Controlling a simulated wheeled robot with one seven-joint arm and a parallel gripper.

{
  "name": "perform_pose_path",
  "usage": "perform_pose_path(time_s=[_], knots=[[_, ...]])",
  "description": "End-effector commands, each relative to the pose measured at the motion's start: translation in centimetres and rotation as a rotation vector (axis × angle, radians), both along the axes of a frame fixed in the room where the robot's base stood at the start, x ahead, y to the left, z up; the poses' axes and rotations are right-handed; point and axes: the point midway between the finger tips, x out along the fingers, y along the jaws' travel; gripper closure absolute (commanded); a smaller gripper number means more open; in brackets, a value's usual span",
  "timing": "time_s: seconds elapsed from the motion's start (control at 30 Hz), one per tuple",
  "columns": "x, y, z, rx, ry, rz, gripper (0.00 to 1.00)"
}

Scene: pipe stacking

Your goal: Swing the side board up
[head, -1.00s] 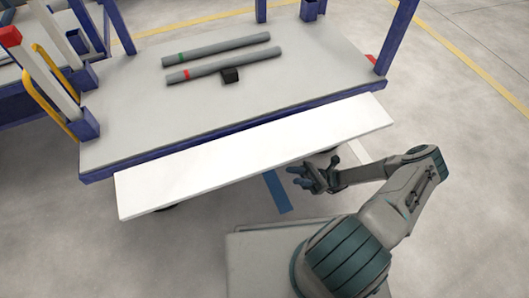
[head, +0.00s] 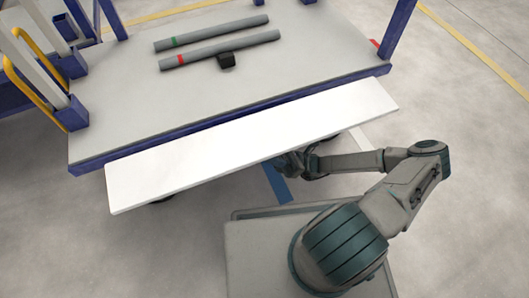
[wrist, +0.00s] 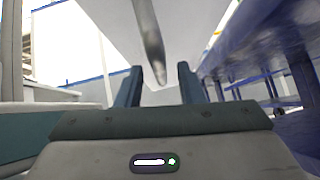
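The side board (head: 250,140) is a long white panel along the near edge of the grey cart deck. It sticks out toward me, with its broad face visible from above. My gripper (head: 284,161) is at the board's near edge in the head view, its fingertips partly hidden under it. In the wrist view my gripper (wrist: 160,88) has its two fingers apart. A grey rod-like bar (wrist: 152,45) shows in line with the gap between them, against the board's pale surface (wrist: 105,18). I cannot tell whether the fingers touch the bar or the board.
The cart deck (head: 130,110) has a blue frame and posts. Two grey pipes, one with a green band (head: 215,33) and one with a red band (head: 225,48), lie on it beside a small black block (head: 226,61). The floor at right (head: 480,180) is clear.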

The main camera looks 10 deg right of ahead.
Motion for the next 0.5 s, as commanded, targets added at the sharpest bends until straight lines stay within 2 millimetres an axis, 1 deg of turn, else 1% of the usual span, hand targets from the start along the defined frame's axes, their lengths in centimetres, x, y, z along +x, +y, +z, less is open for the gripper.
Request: perform_pose_path(time_s=[0.1, 0.2, 0.5], knots=[[-0.1, 1.0, 0.8, 0.000, -0.001, 0.001, 0.66], [-0.2, 1.4, 1.3, 0.000, -0.001, 0.001, 0.66], [-0.2, 1.5, 1.5, -0.001, 0.000, 0.000, 0.66]])
